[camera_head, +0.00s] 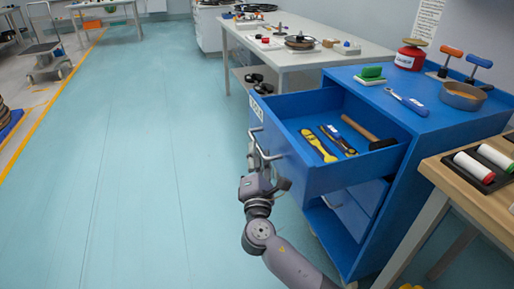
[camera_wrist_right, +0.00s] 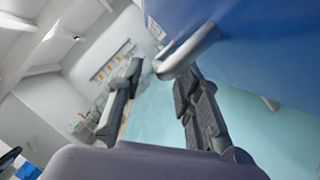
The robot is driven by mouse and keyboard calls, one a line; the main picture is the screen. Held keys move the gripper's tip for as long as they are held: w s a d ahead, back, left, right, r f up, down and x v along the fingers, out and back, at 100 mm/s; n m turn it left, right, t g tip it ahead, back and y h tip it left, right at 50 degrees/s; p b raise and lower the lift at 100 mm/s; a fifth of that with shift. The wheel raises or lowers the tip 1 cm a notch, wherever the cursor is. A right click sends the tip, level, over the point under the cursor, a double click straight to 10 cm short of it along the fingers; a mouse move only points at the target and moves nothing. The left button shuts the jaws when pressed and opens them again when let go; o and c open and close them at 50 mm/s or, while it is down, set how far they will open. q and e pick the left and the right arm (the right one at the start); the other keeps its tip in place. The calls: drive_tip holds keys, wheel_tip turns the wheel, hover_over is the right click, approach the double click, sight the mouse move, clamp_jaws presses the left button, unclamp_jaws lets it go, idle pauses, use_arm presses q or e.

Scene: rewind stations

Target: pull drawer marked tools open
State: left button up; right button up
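The blue drawer (camera_head: 305,170) at the top of the blue cabinet (camera_head: 440,120) stands pulled out. A white label, too small to read, is on its front. Inside lie a yellow tool (camera_head: 318,144), a dark-and-yellow tool (camera_head: 338,140) and a hammer (camera_head: 362,129). The drawer's grey bar handle (camera_head: 262,147) is on its front. My right gripper (camera_head: 268,178) is just below and beside this handle. In the right wrist view its fingers (camera_wrist_right: 160,98) are spread, with the handle (camera_wrist_right: 188,50) near the right fingertip and nothing clamped between them. My left gripper is out of view.
On the cabinet top are a wrench (camera_head: 407,101), a red canister (camera_head: 410,56) and a round tin (camera_head: 463,96). A wooden table (camera_head: 470,190) stands close at the right. A white workbench (camera_head: 290,57) is behind.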

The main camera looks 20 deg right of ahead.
drive_tip(key=v, duration=0.9)
